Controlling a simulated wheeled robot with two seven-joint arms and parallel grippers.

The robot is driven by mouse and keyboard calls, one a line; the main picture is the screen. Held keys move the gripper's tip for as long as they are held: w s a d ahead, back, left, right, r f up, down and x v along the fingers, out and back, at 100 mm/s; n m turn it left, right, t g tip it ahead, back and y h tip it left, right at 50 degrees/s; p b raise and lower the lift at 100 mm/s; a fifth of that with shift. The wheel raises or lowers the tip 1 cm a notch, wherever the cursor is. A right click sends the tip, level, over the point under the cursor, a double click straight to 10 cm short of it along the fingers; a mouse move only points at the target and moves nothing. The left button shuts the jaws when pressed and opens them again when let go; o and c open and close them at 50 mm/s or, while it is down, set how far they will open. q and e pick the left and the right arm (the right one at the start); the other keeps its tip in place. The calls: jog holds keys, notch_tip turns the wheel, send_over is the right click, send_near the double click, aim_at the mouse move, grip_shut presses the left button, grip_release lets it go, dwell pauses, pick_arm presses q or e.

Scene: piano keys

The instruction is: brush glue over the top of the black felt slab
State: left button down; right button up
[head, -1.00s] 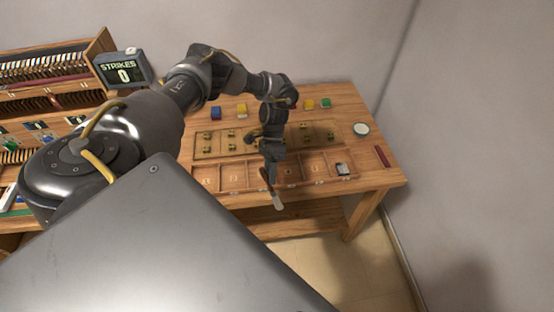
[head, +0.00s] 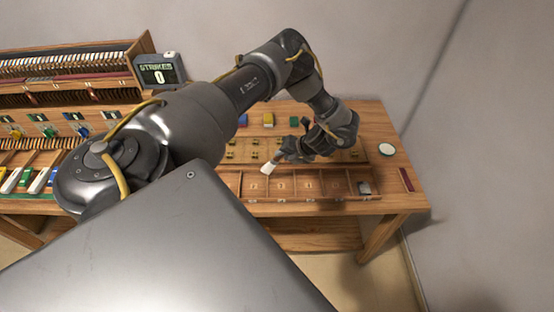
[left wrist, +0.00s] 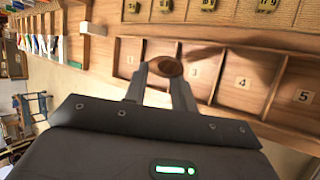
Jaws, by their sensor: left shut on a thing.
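My left gripper (head: 287,152) hangs over the work table (head: 398,125) in the head view, shut on a brush with a pale, whitish tip (head: 267,168). The tip points down and left, near the left part of the numbered compartment tray (head: 311,198); I cannot tell if it touches. In the left wrist view a brown rounded end (left wrist: 166,67), apparently the brush handle, sits between the fingertips. A small grey block (head: 364,187) lies in the tray's right end compartment. I cannot clearly make out a black felt slab. My right gripper is not in view.
A round pale-topped pot (head: 386,149) stands at the table's right, behind a dark red strip (head: 406,180). Yellow (head: 268,119) and green (head: 293,121) blocks stand at the back. The piano keys rack (head: 70,75) and strikes display (head: 160,74) are at left.

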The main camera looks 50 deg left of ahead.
pick_arm(q)
jog(key=w+d+r+m+t+h, duration=0.1)
jog(key=w+d+r+m+t, duration=0.35)
jog(key=d+r+m, duration=0.35)
jog(key=w+d+r+m+t+h, duration=0.2)
jog(key=w+d+r+m+t, duration=0.25)
jog(key=d, duration=0.65)
jog(key=d+r+m+h, duration=0.4)
jog(key=d+r+m, duration=0.25)
jog(key=r, duration=0.75)
notch_tip(320, 180, down, 10)
jog(key=s+a+m+b, duration=0.1)
jog(key=b, duration=1.3)
jog(key=shift+a+r+t+h, duration=0.2)
jog(key=shift+a+t+h, duration=0.1)
jog(key=shift+h, duration=0.1)
